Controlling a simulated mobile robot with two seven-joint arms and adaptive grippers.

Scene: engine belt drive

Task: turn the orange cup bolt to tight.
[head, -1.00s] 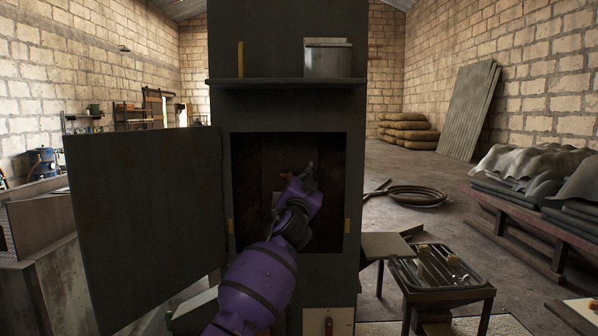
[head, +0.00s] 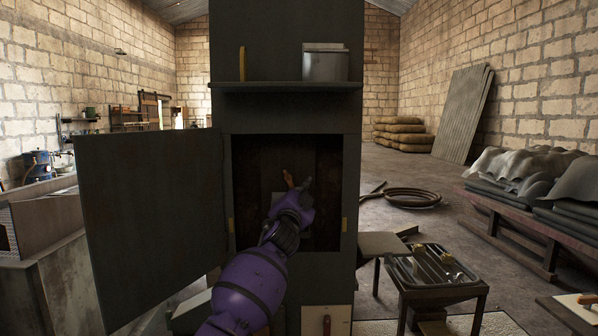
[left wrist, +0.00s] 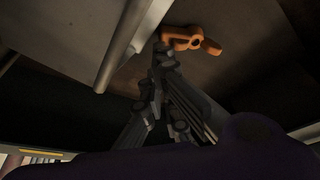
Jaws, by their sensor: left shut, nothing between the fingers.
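The orange cup bolt (head: 289,179) shows small inside the dark open cabinet, just above and left of my left gripper. In the left wrist view it is an orange piece (left wrist: 192,42) with a round hub and arms, against a brown surface. My left gripper (head: 306,184) reaches into the cabinet from below. Its fingers are shut and empty. In the left wrist view the fingertips (left wrist: 163,50) are close to the bolt's left end; I cannot tell if they touch it. My right gripper is not in view.
The cabinet (head: 343,200) has its door (head: 150,220) swung open to the left. A shelf (head: 285,86) above holds a metal box (head: 325,64) and a yellow stick (head: 242,64). A grey edge (left wrist: 125,40) lies close left of the fingers. A tray (head: 405,270) stands at the right.

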